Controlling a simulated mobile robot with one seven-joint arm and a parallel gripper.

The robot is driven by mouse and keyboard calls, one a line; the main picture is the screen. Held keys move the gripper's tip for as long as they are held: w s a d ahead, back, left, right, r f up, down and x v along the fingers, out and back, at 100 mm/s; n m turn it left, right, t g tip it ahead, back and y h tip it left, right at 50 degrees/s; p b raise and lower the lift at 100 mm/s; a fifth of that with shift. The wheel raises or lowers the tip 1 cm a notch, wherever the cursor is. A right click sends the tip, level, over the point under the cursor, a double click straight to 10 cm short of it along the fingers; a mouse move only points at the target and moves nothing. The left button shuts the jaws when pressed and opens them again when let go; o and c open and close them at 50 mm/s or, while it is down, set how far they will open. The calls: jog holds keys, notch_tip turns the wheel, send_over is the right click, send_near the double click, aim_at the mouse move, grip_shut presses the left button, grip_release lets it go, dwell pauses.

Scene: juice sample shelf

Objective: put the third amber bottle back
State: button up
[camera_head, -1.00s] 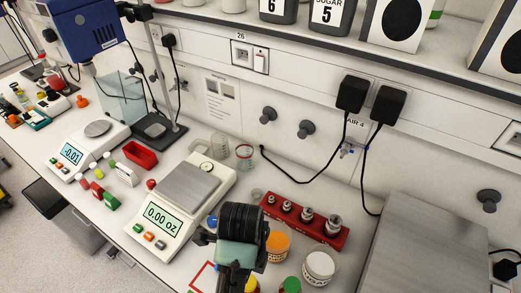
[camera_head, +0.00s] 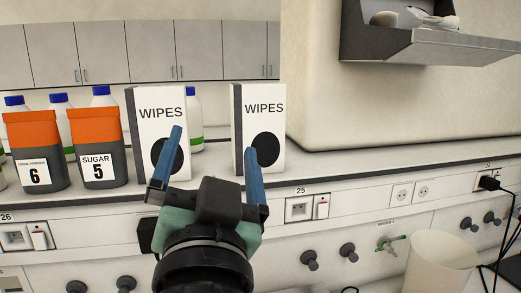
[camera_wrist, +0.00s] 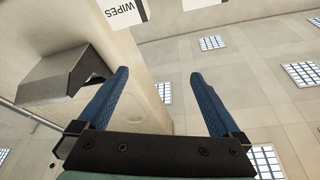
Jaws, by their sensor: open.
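No amber bottle shows in either current view. My gripper (camera_head: 213,140) is raised in front of the shelf in the head view, with its blue fingers pointing up and spread wide apart. Nothing is between the fingers. The wrist view also shows my gripper (camera_wrist: 160,72) open and empty, facing the ceiling and upper wall.
The shelf (camera_head: 350,160) holds two white wipes boxes (camera_head: 180,92) and (camera_head: 278,100), two orange-topped containers (camera_head: 38,130) and (camera_head: 92,125), and white blue-capped bottles (camera_head: 194,110). Right of the boxes the shelf is bare. A metal holder (camera_head: 440,45) hangs at upper right. A white bin (camera_head: 440,262) stands below.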

jog(key=s+d+r+n+t+h, duration=0.2)
jog(key=s+d+r+t, duration=0.4)
jog(key=s+r, duration=0.3)
notch_tip(320, 180, up, 4)
jog(key=shift+s+f+n+h, duration=0.3)
jog(key=shift+s+n, duration=0.1)
jog(key=shift+n, duration=0.1)
